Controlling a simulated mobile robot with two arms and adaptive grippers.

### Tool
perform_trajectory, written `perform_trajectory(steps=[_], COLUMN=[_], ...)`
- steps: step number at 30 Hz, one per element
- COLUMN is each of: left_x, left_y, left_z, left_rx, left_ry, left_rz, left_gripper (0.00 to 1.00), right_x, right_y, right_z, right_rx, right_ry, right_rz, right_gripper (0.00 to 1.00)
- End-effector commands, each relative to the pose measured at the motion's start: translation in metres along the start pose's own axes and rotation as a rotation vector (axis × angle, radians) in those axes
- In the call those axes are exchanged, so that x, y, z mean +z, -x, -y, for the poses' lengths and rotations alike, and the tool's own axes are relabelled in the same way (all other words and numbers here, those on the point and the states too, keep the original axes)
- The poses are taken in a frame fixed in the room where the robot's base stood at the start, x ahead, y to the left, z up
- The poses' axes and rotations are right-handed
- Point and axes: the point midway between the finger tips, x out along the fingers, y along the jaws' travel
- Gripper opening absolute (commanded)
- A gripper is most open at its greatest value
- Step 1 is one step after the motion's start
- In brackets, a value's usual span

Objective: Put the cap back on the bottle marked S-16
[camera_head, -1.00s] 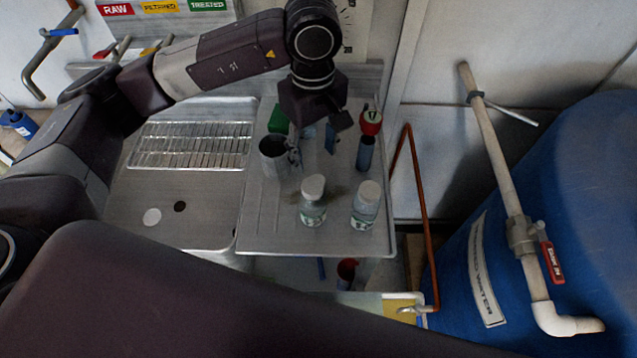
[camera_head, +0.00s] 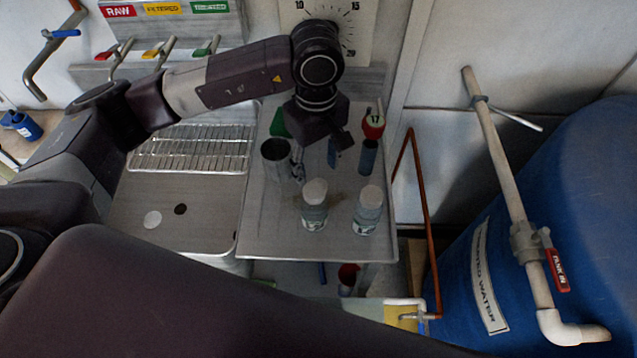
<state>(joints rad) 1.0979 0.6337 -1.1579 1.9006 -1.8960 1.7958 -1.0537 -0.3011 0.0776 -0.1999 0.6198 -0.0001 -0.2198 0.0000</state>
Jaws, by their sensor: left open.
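Two clear bottles with pale labels stand upright on the steel drainboard (camera_head: 262,235): a left bottle (camera_head: 314,216) and a right bottle (camera_head: 367,218). Each has a whitish top. The label print is too small to read, so I cannot tell which is S-16. A small white disc (camera_head: 152,219) lies in the sink at the left; I cannot tell whether it is a cap. My left gripper (camera_head: 319,160) is open, pointing down behind the left bottle, with its fingers apart and nothing visible between them. My right gripper is not in view.
A grey metal cup (camera_head: 276,160), a green object (camera_head: 279,122), a dark cylinder (camera_head: 368,157) and a red round thing (camera_head: 374,122) stand around my gripper. A wire rack (camera_head: 190,147) lies at the sink's back. A blue tank (camera_head: 580,200) fills the right. The drainboard's front left is clear.

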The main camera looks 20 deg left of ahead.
Motion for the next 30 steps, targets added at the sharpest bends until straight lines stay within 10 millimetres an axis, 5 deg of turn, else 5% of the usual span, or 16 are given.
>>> perform_trajectory(steps=[5, 16, 26, 30], left_x=[0.001, 0.003, 0.003, 0.003], left_y=[-0.004, -0.05, -0.052, -0.052], left_z=[0.0, -0.001, -0.002, -0.001], left_rx=[-0.002, -0.002, 0.0, 0.0], left_ry=[0.001, 0.0, -0.001, -0.001], left_rz=[0.001, 0.0, 0.0, 0.0], left_gripper=[0.48, 0.48, 0.48, 0.36], right_x=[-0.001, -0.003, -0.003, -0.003], right_y=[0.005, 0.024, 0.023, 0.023], right_z=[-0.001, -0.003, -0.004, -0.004], right_rx=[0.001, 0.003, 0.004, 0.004], right_ry=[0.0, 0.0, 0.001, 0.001], right_rz=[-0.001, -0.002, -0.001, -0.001], right_gripper=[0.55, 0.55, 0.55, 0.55])
